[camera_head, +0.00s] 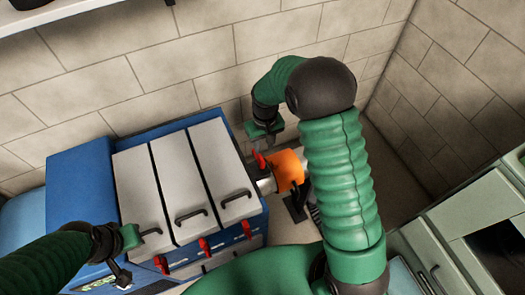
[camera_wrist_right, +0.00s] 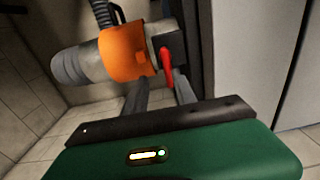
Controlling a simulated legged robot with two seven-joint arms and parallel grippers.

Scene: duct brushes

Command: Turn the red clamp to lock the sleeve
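The red clamp (camera_head: 259,159) is a small lever beside the orange sleeve (camera_head: 286,169), at the right side of the blue machine. In the right wrist view the red clamp (camera_wrist_right: 166,68) hangs from a dark block, right of the orange sleeve (camera_wrist_right: 126,52). My right gripper (camera_head: 268,142) is just above the clamp in the head view. In the wrist view its two fingers (camera_wrist_right: 162,92) are apart, with the lever's lower end near the right finger; I cannot tell whether they touch. My left gripper (camera_head: 122,277) is at the machine's lower left, its fingers too small to read.
The blue machine (camera_head: 84,174) has pale panels with dark handles and several red levers (camera_head: 203,244) along its front. A grey pipe (camera_wrist_right: 74,66) runs into the sleeve. A tiled wall stands behind. Pale green cabinets (camera_head: 470,225) are at the right.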

